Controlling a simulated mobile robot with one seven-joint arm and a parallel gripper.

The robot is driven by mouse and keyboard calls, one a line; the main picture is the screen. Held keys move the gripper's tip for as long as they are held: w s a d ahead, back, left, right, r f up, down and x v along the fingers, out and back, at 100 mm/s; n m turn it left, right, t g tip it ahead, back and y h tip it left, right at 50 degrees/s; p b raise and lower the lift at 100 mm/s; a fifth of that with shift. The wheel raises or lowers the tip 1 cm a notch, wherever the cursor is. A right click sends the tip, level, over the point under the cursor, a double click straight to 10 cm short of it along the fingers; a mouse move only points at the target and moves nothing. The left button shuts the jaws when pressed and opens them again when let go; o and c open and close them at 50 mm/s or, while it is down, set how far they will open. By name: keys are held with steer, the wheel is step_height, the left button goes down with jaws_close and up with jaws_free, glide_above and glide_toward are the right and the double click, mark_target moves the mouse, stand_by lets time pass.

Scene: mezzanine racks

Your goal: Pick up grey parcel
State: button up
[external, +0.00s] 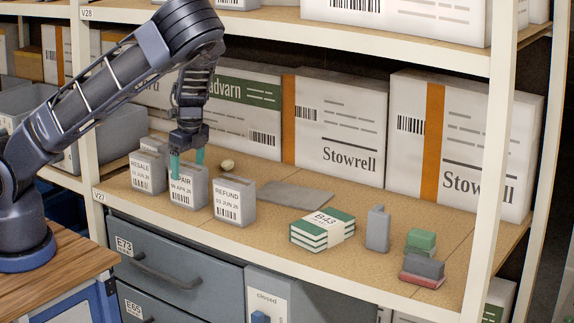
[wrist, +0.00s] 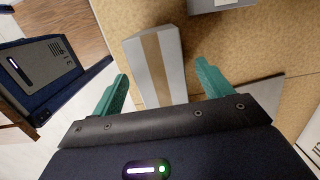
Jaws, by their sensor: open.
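Three small grey labelled boxes stand in a row on the tan shelf, and the pictures do not settle which one is the grey parcel. The middle box (external: 187,199), its label partly covered, stands under my gripper (external: 187,163). Boxes marked RESALE (external: 143,178) and REFUND (external: 234,206) stand to its left and right. In the wrist view a grey box with a tan stripe (wrist: 154,65) lies between the teal fingertips of my gripper (wrist: 161,80). The fingers are open and no contact shows. My gripper hides part of the middle box's top.
A flat grey sheet (external: 295,196) lies right of the boxes, with a small beige round thing (external: 227,165) nearby. Green-and-white bundle (external: 322,229), grey block (external: 377,229) and small stacked blocks (external: 422,267) stand further right. Large white cartons (external: 341,135) line the back. A shelf rises above.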

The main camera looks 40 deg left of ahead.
mark_target(187, 178)
steer(key=shift+a+f, duration=0.15)
steer(key=shift+f, duration=0.85)
steer(key=shift+a+f, duration=0.1)
steer(key=shift+f, duration=0.9)
steer(key=shift+f, duration=0.2)
steer(key=c, duration=1.3)
steer(key=shift+r, duration=0.2)
